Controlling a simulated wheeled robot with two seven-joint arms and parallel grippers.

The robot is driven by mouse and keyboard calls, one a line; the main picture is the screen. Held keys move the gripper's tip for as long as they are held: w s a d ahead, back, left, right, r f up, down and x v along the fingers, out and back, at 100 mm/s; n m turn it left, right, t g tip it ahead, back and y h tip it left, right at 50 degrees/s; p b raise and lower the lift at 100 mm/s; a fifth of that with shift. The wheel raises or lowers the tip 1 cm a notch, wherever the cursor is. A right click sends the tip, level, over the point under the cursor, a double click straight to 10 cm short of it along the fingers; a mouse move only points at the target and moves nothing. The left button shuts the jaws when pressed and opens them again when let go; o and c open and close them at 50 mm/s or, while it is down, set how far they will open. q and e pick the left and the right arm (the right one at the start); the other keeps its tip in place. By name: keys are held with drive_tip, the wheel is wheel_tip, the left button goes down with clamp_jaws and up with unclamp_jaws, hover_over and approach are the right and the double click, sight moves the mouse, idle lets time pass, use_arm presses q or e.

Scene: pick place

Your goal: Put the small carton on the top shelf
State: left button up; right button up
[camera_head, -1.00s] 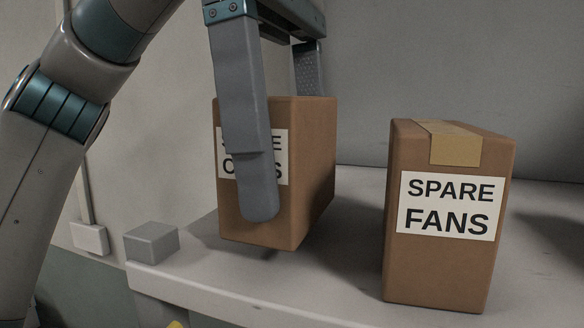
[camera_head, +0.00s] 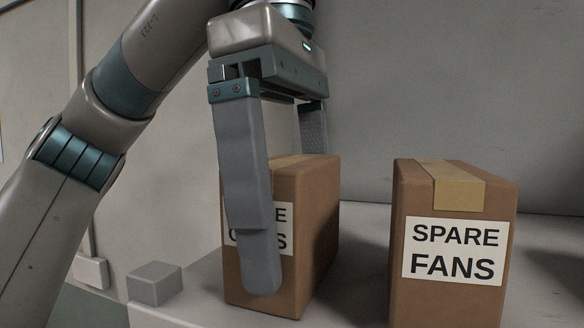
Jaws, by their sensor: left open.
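A small brown carton (camera_head: 312,230) with a partly covered white label stands upright on a pale grey shelf surface (camera_head: 205,285). My left gripper (camera_head: 284,222) points down from above and straddles it. One finger is in front of the label, and the other goes down behind the carton, where its tip is hidden. The gripper is open, with the carton between its fingers. A second carton (camera_head: 398,290) labelled "SPARE FANS" stands upright to the right, apart from the first. My right gripper is not in view.
A grey wall (camera_head: 430,90) rises behind. There is a gap of bare surface between the two cartons. A dark shape shows at the right edge.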

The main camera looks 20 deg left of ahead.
use_arm(q)
drive_tip(key=shift+r, duration=0.15)
drive_tip(key=r+p, duration=0.1)
drive_tip(key=r, duration=0.2)
drive_tip(key=r+p, duration=0.1)
drive_tip(key=r, duration=0.3)
drive_tip(key=a+r+p, duration=0.1)
drive_tip(key=r, duration=0.2)
drive_tip(key=shift+a+r, duration=0.1)
drive_tip(key=shift+r, duration=0.2)
drive_tip(key=shift+a+r, duration=0.1)
drive_tip(key=shift+r, duration=0.55)
